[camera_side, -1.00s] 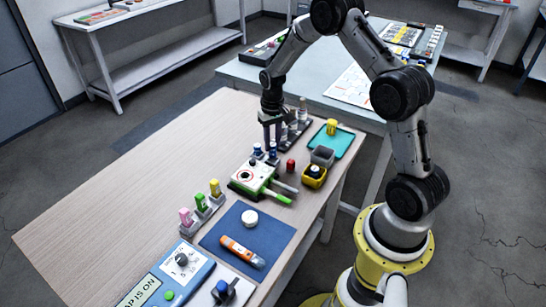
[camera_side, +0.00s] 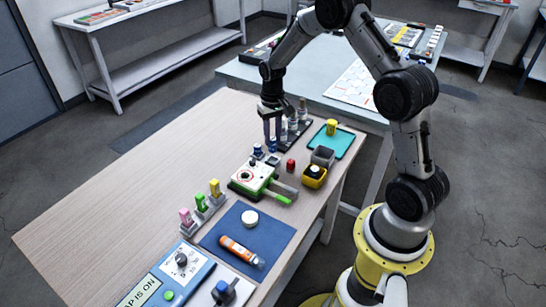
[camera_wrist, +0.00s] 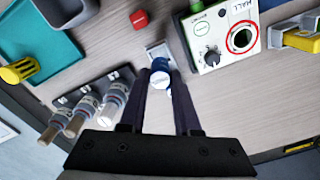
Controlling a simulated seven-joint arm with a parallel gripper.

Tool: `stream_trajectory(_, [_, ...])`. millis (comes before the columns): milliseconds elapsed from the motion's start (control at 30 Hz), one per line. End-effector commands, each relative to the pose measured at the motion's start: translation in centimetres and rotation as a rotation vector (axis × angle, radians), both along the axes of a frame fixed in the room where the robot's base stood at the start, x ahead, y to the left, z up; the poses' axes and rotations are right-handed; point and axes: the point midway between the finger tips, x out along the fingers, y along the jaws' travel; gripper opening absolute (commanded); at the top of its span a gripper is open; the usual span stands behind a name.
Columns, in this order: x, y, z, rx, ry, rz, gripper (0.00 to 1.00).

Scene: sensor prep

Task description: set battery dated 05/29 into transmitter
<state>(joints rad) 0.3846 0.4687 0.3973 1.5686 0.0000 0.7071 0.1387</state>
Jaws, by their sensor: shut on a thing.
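My gripper (camera_side: 271,143) points down beyond the transmitter. It is shut on a small blue item with a white round top (camera_wrist: 161,77), held between the two dark fingers. I cannot read a date on it, and the fingers hide part of it in the side view. The transmitter (camera_side: 243,187) is a white box on a green base with a red-ringed round socket. It also shows at the upper right of the wrist view (camera_wrist: 215,50), with a black knob beside the socket. Several grey-white labelled cylinders (camera_wrist: 115,100) stand in a dark rack left of my gripper in the wrist view.
A blue mat (camera_side: 220,237) lies nearer. The table's left side is clear.

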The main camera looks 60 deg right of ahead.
Motion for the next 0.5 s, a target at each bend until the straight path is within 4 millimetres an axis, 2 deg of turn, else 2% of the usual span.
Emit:
stream_trajectory(200, [-0.3,0.2,0.0,0.004,0.011,-0.069,0.0])
stream_trajectory(267, [-0.3,0.9,0.4,0.006,0.016,-0.098,0.0])
stream_trajectory(500, [0.8,7.2,2.4,0.003,0.02,-0.103,0.0])
